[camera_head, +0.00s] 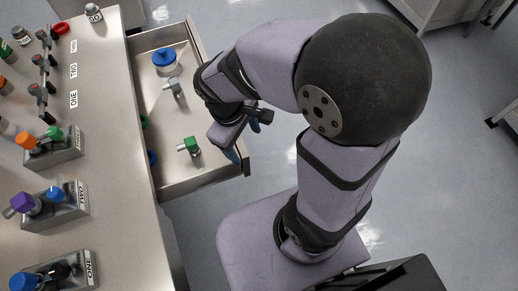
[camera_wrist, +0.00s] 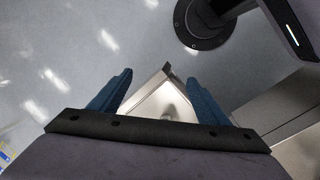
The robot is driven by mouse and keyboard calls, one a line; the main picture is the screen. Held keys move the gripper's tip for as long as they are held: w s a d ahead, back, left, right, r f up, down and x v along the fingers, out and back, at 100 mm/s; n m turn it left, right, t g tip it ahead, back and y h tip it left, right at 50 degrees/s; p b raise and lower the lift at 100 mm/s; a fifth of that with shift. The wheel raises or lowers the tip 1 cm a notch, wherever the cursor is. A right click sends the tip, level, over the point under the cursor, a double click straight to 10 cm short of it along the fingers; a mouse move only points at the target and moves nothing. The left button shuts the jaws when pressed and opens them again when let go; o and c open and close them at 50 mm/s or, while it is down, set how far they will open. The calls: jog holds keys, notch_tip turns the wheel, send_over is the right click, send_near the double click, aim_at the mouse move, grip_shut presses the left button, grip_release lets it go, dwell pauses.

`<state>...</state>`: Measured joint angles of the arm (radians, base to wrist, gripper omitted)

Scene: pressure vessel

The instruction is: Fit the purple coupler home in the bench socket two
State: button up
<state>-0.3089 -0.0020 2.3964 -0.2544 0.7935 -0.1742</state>
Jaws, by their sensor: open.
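The purple coupler (camera_head: 23,202) is on the left part of the bench block labelled TWO (camera_head: 70,213), with a grey stub pointing left. A blue-topped fitting (camera_head: 56,194) stands beside it on the same block. I cannot tell how deep the coupler sits, and its lower part is hidden. My gripper (camera_head: 246,142) is over the right edge of the open drawer, far to the right of the coupler. In the wrist view its two blue fingers (camera_wrist: 159,78) are spread with nothing between them, and a drawer corner shows beyond. The coupler is not in the wrist view.
The open drawer (camera_head: 213,178) holds a blue-lidded jar (camera_head: 165,61), a grey fitting (camera_head: 175,88) and a green-ended fitting (camera_head: 189,146). Block ONE (camera_head: 76,272) and an orange-and-green-topped block (camera_head: 65,153) flank block TWO. A rack (camera_head: 45,70) stands at the back left.

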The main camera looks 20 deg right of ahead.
jog(key=s+d+m, duration=0.1)
jog(key=m, duration=0.1)
jog(key=s+d+m+y, duration=0.1)
jog(key=m, duration=0.2)
jog(key=s+d+f+m+y, duration=0.1)
jog(key=s+m, duration=0.1)
jog(key=shift+d+m, duration=0.25)
jog(key=shift+m, duration=0.05)
jog(key=shift+o, duration=0.6)
